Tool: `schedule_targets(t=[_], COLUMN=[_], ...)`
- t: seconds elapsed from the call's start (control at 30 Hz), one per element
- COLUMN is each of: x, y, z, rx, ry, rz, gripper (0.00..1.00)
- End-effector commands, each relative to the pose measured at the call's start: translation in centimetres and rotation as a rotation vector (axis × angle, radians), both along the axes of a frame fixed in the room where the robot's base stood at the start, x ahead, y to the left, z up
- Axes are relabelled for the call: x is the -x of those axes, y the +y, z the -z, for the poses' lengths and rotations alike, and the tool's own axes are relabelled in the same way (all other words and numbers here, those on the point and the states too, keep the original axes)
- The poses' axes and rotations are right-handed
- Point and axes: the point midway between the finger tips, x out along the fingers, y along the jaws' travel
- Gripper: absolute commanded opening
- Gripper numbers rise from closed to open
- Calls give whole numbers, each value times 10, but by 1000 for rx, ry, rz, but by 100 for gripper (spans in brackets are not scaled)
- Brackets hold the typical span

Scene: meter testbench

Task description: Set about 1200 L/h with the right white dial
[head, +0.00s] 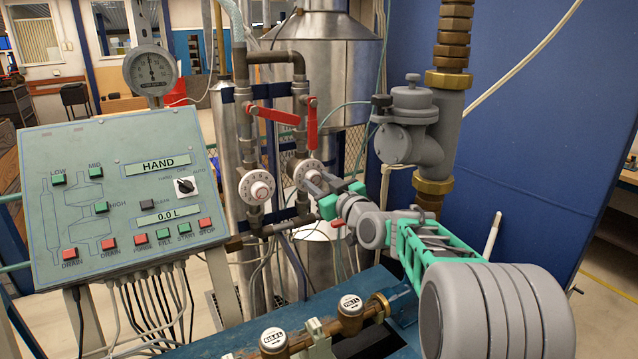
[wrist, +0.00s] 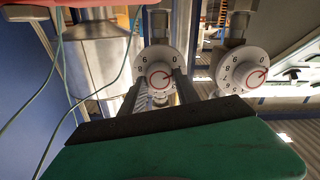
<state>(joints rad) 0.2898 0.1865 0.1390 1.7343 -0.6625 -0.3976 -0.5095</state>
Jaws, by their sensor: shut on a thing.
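The right white dial (head: 306,170) is a round white knob with numbers round its rim and a red ring in its middle. It sits on the right vertical pipe. My gripper (head: 318,181) reaches it from the right, and its fingers are shut on the dial. In the wrist view the same dial (wrist: 158,58) is the left one, with the fingers on its two sides; its numbers look inverted. The left white dial (head: 257,187) is free beside it, and also shows in the wrist view (wrist: 241,72). The exact setting is too small to read.
A green control panel (head: 125,195) on the left shows HAND and 0.0 L. A round gauge (head: 150,70) stands above it. Red lever handles (head: 312,122) hang above the dials. A grey valve body (head: 410,125) is close to my arm. Brass meters (head: 350,312) lie below.

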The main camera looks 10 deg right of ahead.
Motion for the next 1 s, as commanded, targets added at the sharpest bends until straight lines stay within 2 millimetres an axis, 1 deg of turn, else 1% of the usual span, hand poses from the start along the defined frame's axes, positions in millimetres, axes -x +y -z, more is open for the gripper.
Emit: schedule_targets(t=[0.03, 0.2, 0.3, 0.67, 0.87, 1.0], x=[0, 0, 0, 0, 0, 0], y=[0, 0, 0, 0, 0, 0], z=[0, 0, 0, 2, 3, 4], rx=[0, 0, 0, -44, -145, -253], ry=[0, 0, 1, 14, 47, 81], rz=[0, 0, 0, -1, -1, 0], gripper=[20, 6, 0, 0, 0, 0])
